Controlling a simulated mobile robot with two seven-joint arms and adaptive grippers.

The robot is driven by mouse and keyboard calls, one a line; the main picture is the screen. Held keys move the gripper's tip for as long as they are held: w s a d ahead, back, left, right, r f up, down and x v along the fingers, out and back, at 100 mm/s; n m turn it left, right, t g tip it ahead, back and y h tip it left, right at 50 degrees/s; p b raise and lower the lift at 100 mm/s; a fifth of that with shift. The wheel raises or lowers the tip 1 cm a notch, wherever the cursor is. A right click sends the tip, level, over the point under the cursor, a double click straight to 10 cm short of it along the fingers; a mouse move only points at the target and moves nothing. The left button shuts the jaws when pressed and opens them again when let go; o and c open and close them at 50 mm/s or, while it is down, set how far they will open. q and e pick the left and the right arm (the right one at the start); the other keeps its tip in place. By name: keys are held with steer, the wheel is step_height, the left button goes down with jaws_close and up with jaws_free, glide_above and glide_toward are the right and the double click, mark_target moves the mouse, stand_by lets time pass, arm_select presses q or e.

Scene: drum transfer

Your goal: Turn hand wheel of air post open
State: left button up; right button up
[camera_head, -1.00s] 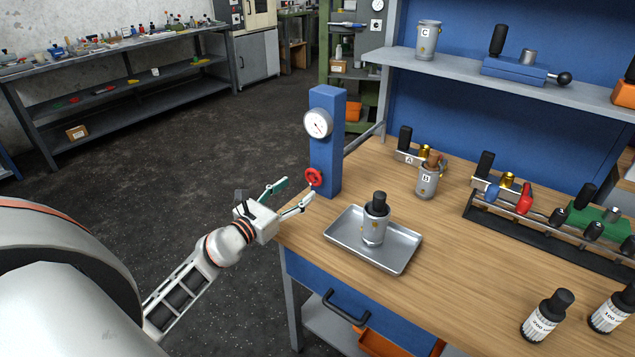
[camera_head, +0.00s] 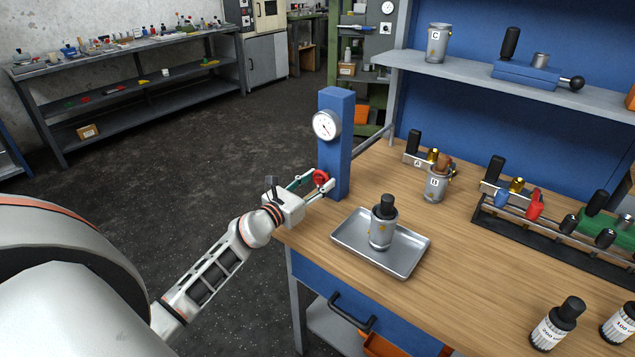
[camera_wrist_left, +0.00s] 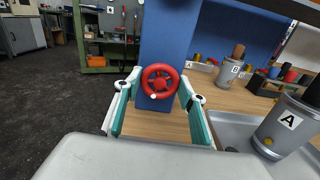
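The blue air post (camera_head: 335,150) stands at the workbench's left end with a round white gauge (camera_head: 326,125) on it. Its red hand wheel (camera_head: 321,179) faces my left gripper (camera_head: 318,186). In the left wrist view the hand wheel (camera_wrist_left: 160,81) sits in the middle, near the post's foot. The left gripper's teal-lined fingers (camera_wrist_left: 157,106) are spread wide, one on each side of the wheel's lower part. I see no clear contact with the rim. My right gripper is not in view.
A metal tray (camera_head: 345,252) with a lidded can (camera_head: 381,232) stands just right of the post. Can B (camera_head: 436,187) and a rack of tools (camera_head: 545,235) are farther right. A shelf (camera_head: 480,75) overhangs the back.

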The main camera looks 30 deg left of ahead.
arm_select(q)
steer(key=shift+c, duration=1)
steer(key=shift+r+n+p, duration=0.1)
steer(key=shift+n+p, duration=0.2)
steer(key=shift+n, duration=0.1)
steer(key=shift+n+p, duration=0.5)
steer(key=shift+n, duration=0.6)
steer(key=o, duration=1.1)
steer(key=shift+s, duration=0.15)
